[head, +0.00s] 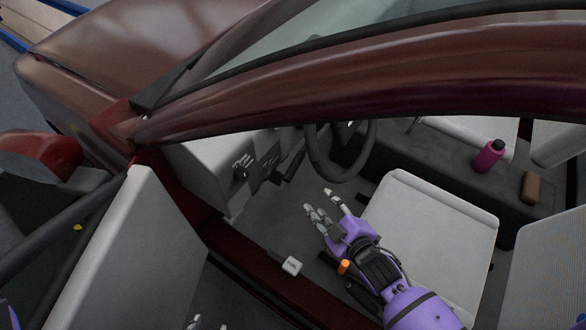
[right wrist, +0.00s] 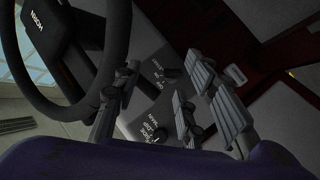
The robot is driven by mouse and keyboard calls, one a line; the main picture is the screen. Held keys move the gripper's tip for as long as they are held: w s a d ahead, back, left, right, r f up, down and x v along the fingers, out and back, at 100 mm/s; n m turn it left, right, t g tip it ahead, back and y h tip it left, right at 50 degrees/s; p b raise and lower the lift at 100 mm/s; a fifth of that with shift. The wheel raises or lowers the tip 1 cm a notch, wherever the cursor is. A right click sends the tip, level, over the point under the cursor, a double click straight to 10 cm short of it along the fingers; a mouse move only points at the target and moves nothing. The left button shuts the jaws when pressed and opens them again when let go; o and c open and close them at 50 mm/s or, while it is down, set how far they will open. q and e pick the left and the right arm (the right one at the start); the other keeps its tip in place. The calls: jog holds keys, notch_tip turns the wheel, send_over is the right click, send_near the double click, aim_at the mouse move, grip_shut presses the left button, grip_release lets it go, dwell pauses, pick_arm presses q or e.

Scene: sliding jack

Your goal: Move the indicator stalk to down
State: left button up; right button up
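My right gripper (head: 323,202) is purple with pale grey fingers. It is inside the car, over the floor in front of the seat, short of the steering wheel (head: 340,160). Its fingers are spread and empty, and they also show apart in the right wrist view (right wrist: 165,100). A dark lever-like shape (head: 289,166) lies left of the wheel, beyond my fingers; I cannot tell for certain that it is the indicator stalk. Only pale fingertips of my left gripper (head: 208,323) show at the bottom edge.
A labelled dash panel with a dark knob (head: 240,174) is left of the wheel. The open door (head: 135,255) and the dark red sill (head: 245,255) border my right arm. The light seat (head: 435,235) is beside it.

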aim_at(295, 172)
jog(key=w+a+n+y, duration=0.1)
jog(key=w+a+n, duration=0.1)
jog(key=w+n, duration=0.1)
jog(key=w+a+r+n+y, duration=0.1)
jog(key=w+a+n, duration=0.2)
jog(key=n, duration=0.3)
jog(key=w+a+r+n+t+y, duration=0.1)
jog(key=w+a+n+y, duration=0.1)
jog(key=w+a+n, duration=0.1)
jog(key=shift+w+a+r+n, duration=0.15)
jog(key=shift+w+n, duration=0.45)
jog(key=shift+n, duration=0.6)
pick_arm(q)
jog(key=shift+w+a+r, duration=0.15)
jog(key=shift+w+a, duration=0.1)
jog(key=shift+a, duration=0.1)
jog(key=shift+w+r, duration=0.25)
jog(key=shift+w, duration=0.05)
pick_arm(e)
grip_shut()
